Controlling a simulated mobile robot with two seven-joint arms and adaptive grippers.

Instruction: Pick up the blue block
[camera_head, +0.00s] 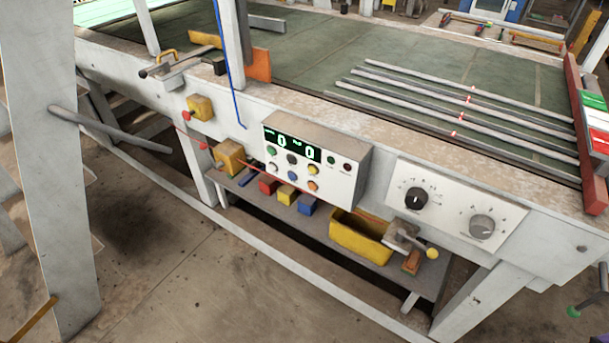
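The blue block (308,205) sits on the low grey shelf (335,238) under the big table, below the control box. It is the right end of a short row, next to a yellow block (287,195) and a red block (268,186). Its top and front show clearly. A second small blue piece (247,178) lies further left on the shelf, partly hidden. Neither of my grippers can be made out in the head view.
The control box (315,165) and dial panel (453,208) overhang the shelf. A yellow bin (360,240) stands right of the blocks. A long white rail (262,260) runs low in front. The floor (180,270) before it is clear.

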